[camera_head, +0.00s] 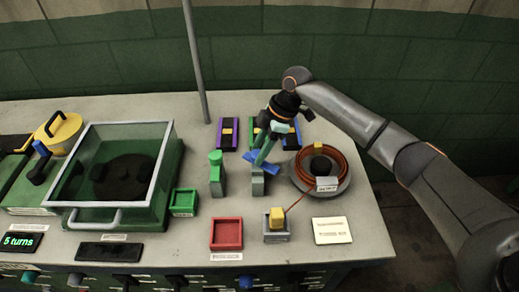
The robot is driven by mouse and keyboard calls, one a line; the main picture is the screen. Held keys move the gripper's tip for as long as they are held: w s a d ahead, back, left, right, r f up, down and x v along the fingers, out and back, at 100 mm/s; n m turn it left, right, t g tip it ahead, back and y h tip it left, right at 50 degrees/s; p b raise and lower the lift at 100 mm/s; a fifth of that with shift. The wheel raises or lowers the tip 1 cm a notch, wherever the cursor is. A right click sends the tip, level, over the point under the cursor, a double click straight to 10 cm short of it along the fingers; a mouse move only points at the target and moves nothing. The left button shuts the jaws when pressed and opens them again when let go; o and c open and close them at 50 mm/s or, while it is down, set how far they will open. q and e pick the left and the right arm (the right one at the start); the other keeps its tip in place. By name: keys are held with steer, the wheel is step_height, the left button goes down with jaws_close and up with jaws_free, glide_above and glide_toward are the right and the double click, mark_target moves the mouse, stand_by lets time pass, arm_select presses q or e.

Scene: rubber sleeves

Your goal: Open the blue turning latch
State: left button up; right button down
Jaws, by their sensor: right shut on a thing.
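My right gripper (266,156) reaches down from the right over the back middle of the table. Its fingers are shut at a tilted blue bar, which I take as the blue turning latch (252,157). The bar sits just above a small grey-green post (258,187). The fingers hide part of the bar, and how it joins the post is too small to tell. My left gripper is not in view.
A green-topped post (216,159) stands just left. A round tray with an orange coil (336,167) is close on the right. Purple (222,143) and other coloured holders are behind. A red tray (226,247) is in front, and a glass-lidded box (161,190) is left.

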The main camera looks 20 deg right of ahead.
steer(key=n+g, duration=0.1)
steer(key=n, duration=0.2)
steer(key=shift+w+n+b, duration=0.15)
steer(key=shift+n+b, duration=0.15)
steer(key=shift+b, duration=0.1)
steer(key=shift+n+g+h+b, duration=0.3)
steer(key=shift+n+g+b, duration=0.5)
steer(key=shift+n, duration=1)
steer(key=shift+c, duration=1.9)
jaws_free()
steer(key=shift+r, duration=0.1)
steer(key=b+v, duration=0.1)
steer(key=v, duration=1.1)
steer(key=shift+w+r, duration=0.2)
